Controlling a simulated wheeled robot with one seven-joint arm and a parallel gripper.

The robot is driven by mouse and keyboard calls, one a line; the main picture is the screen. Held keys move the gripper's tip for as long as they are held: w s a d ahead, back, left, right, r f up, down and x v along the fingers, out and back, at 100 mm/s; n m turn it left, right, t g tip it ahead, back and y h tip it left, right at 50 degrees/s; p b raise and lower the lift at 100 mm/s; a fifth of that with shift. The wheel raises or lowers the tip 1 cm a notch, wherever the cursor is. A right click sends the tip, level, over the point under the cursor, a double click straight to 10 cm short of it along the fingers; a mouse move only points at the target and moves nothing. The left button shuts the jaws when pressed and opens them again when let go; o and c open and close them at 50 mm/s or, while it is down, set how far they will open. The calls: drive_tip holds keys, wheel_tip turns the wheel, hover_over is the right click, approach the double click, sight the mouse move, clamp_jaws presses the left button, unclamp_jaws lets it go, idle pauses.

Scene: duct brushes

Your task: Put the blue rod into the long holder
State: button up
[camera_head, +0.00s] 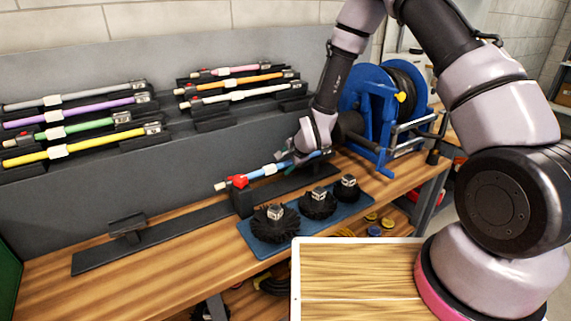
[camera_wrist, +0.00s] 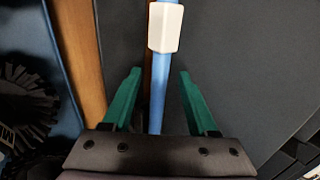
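The blue rod (camera_head: 262,173) lies low over the bench, with a red clip (camera_head: 238,181) and a pale tip at its left end. In the wrist view the blue rod (camera_wrist: 162,75) runs between my green fingers, with a white sleeve (camera_wrist: 165,28) beyond the fingertips. My gripper (camera_wrist: 159,80) is open, with a gap on each side of the rod; in the head view my gripper (camera_head: 287,156) is at the rod's right part and hides it. A long black holder (camera_head: 165,235) with an upright cradle (camera_head: 127,226) lies on the bench; its left stretch is empty. A dark block (camera_head: 243,203) stands below the rod.
Several coloured rods, such as the yellow rod (camera_head: 95,146) and orange rod (camera_head: 235,84), sit on the grey back panel (camera_head: 100,67). Black round brushes (camera_head: 275,225) stand on a blue mat (camera_head: 262,250) in front. A blue reel (camera_head: 372,105) stands at the right.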

drive_tip(key=s+d+r+n+h, duration=0.1)
drive_tip(key=s+d+r, duration=0.2)
drive_tip(key=d+r, duration=0.45)
drive_tip(key=s+d+r+n, duration=0.15)
drive_tip(key=d+r, duration=0.25)
drive_tip(key=r, duration=0.7)
drive_tip(key=s+d+r+n+h, duration=0.1)
drive_tip(key=s+d+r, duration=0.4)
drive_tip(key=r, duration=0.5)
drive_tip(key=s+d+r+n, duration=0.2)
drive_tip(key=s+d+r, duration=0.3)
drive_tip(key=s, duration=0.3)
drive_tip(key=s+d+r+n, duration=0.1)
drive_tip(key=s+d+r, duration=0.4)
drive_tip(key=s+r, duration=0.3)
drive_tip(key=shift+s+d+r+n+t, duration=0.25)
drive_tip(key=shift+s+d+n+t, duration=0.1)
drive_tip(key=shift+s, duration=0.45)
